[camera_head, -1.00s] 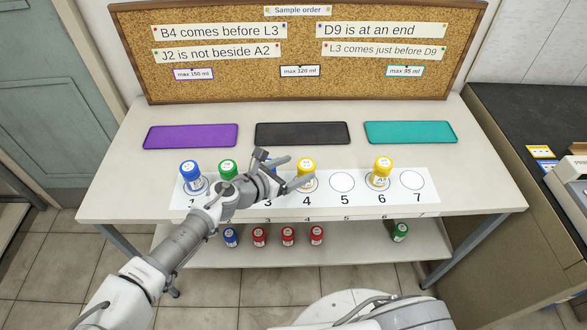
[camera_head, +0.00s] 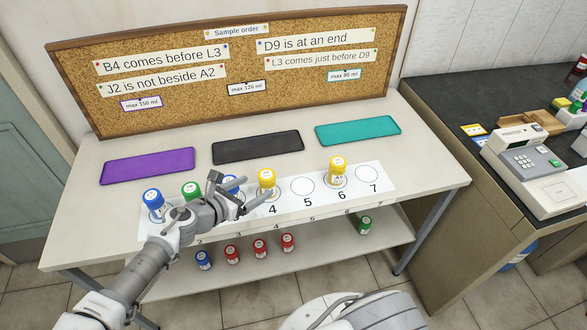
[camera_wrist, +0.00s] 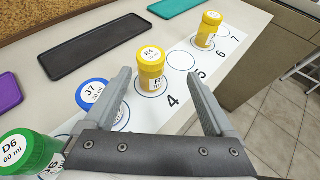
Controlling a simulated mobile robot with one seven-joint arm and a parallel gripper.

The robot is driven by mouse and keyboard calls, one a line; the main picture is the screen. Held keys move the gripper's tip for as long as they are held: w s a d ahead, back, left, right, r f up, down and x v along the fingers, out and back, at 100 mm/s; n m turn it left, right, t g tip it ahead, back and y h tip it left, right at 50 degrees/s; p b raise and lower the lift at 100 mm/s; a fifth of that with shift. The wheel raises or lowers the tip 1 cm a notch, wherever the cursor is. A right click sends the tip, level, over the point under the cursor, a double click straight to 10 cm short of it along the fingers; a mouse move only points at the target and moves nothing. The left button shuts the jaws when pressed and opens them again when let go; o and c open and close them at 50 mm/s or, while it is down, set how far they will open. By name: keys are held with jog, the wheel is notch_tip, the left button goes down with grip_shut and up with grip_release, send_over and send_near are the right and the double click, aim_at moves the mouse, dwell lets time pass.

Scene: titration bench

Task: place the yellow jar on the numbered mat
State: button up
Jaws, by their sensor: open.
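A yellow jar (camera_head: 267,181) stands upright at spot 4 of the white numbered mat (camera_head: 322,203); it also shows in the wrist view (camera_wrist: 151,68). A second yellow jar (camera_head: 338,170) stands at spot 6 and shows in the wrist view (camera_wrist: 207,30). My gripper (camera_head: 247,188) is open beside the spot 4 jar. In the wrist view its fingers (camera_wrist: 158,80) point towards that jar, one on each side of the view of it. I cannot tell whether the jar is between them. Nothing is held.
Blue (camera_head: 153,200) and green (camera_head: 191,190) jars stand at spots 1 and 2, and a blue jar (camera_wrist: 93,94) at 3. Spots 5 and 7 are empty. Purple (camera_head: 148,166), black (camera_head: 258,147) and teal (camera_head: 358,131) trays lie behind. Several jars stand on the lower shelf (camera_head: 325,245).

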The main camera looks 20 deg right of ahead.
jog(key=s+d+f+m+g+y, duration=0.1)
jog(key=s+d+m+g+y, duration=0.2)
jog(key=s+m+g+y, duration=0.5)
jog(key=s+d+r+m+t, duration=0.1)
jog(key=s+r+m, duration=0.3)
jog(key=r, duration=0.5)
jog(key=s+d+r+m+t+y, duration=0.1)
jog(key=s+r+m, duration=0.4)
jog(key=r, duration=0.5)
jog(key=s+d+r+m+t+y, duration=0.1)
jog(key=s+d+r+m+t, duration=0.2)
jog(key=r+m, duration=0.5)
jog(key=shift+s+r+t, duration=0.3)
jog(key=shift+s+r, duration=0.35)
jog(key=shift+r, duration=0.1)
